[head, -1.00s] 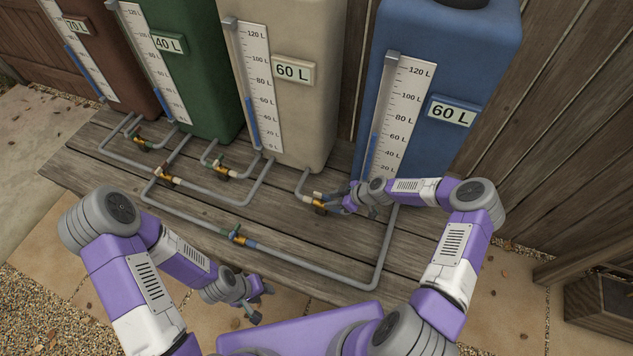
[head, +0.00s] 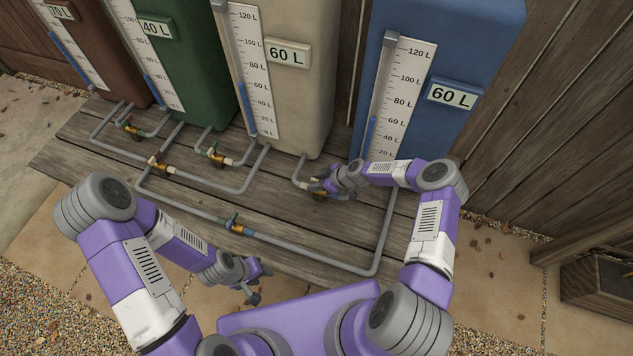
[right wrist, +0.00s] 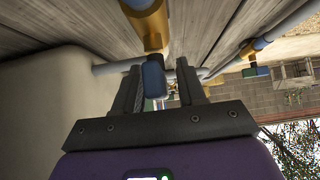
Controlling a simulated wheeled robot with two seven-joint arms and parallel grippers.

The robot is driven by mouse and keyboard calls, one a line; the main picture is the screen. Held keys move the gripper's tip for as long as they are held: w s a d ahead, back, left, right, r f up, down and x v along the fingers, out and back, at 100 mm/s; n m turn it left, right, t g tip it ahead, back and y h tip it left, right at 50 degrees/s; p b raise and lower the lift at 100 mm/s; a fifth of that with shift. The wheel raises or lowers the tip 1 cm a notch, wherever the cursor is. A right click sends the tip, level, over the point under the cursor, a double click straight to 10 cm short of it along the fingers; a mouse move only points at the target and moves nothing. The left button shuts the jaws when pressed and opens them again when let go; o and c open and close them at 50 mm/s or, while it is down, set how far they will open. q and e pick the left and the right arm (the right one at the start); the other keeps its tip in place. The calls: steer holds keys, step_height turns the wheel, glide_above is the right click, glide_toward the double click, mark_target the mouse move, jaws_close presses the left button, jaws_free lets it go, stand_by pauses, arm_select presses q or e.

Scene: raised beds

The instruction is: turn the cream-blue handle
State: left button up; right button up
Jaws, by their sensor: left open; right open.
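The cream-blue valve (head: 318,196) sits on the pipe between the cream tank (head: 290,105) and the blue tank (head: 455,55). My right gripper (head: 329,186) is at this valve and partly hides it; its handle is hard to see in the head view. In the right wrist view a blue handle (right wrist: 153,77) hangs from a brass valve body (right wrist: 148,27). It lies between the two open fingers of my right gripper (right wrist: 158,88), with gaps visible on both sides. My left gripper (head: 257,283) is open and empty, in front of the deck's front edge.
Other valves sit on the pipes: a lower one (head: 236,227), one by the cream tank (head: 215,156), and more at left. A grey pipe (head: 310,261) runs along the deck's front. The wooden deck (head: 275,213) is otherwise bare. A wooden wall (head: 550,130) stands at right.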

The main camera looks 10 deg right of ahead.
jaws_close()
steer(key=shift+m, duration=0.3)
steer(key=m+t+h, duration=0.2)
steer(key=m, duration=0.1)
steer(key=shift+w, duration=0.1)
steer(key=m+h, duration=0.1)
steer(key=m, duration=0.1)
steer(key=m+t+h+p, duration=0.1)
steer(key=m+h, duration=0.1)
steer(key=m+t+h, duration=0.1)
steer(key=m, duration=0.1)
steer(key=shift+w+d+r+m+h, duration=0.1)
steer(key=shift+w+d+m+h, duration=0.1)
steer(key=shift+d+m+h, duration=0.15)
steer(key=m+h, duration=0.2)
steer(key=m, duration=0.1)
steer(key=shift+d+m+h, duration=0.25)
steer(key=shift+h, duration=0.1)
steer(key=shift+s+d+m+g+h, duration=0.15)
steer(key=shift+m+g+h, duration=0.2)
steer(key=shift+m+h, duration=0.5)
steer(key=shift+d+m+g+h, duration=0.1)
steer(key=shift+m+g+h, duration=0.35)
steer(key=shift+m, duration=0.6)
